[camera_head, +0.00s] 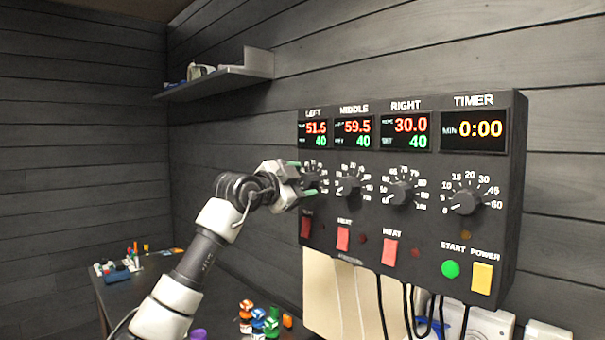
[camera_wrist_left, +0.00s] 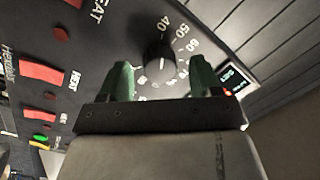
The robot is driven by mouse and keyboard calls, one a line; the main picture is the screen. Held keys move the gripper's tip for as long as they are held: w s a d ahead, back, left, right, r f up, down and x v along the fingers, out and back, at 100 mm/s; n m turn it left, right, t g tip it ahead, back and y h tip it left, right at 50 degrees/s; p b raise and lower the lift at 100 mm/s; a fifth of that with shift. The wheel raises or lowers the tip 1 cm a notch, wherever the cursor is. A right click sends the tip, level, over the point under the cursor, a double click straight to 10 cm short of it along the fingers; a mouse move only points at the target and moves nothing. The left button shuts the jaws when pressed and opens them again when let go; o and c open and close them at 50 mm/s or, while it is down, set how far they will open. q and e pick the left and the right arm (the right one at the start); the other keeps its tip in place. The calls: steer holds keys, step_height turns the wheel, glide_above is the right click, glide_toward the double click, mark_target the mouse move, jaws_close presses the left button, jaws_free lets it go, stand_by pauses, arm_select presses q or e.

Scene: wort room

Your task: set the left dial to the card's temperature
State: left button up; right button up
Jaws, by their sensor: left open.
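The left dial (camera_head: 313,181) is a dark knob in a white scale under the LEFT display (camera_head: 313,134), which reads 51.5 in red and 40 in green. My left gripper (camera_head: 300,179) is open at this dial. In the left wrist view the knob (camera_wrist_left: 158,55) appears between the two green fingertips (camera_wrist_left: 161,70), with a gap on each side. The scale numbers 40, 50, 60 and 70 show around it. A white mark shows on the knob's lower part. I cannot make out a temperature card. My right gripper is not in view.
The black control box (camera_head: 512,180) also carries a middle dial (camera_head: 349,187), a right dial (camera_head: 402,192) and a timer dial (camera_head: 465,202). Red heat switches (camera_head: 343,238) sit below. A shelf (camera_head: 215,82) hangs at the back left, and small coloured items (camera_head: 258,322) stand below.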

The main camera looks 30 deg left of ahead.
arm_select(q)
steer(key=shift+w+d, duration=0.1)
steer(key=shift+w, duration=0.35)
steer(key=shift+c, duration=0.3)
steer(key=c, duration=0.9)
steer(key=shift+o, duration=0.2)
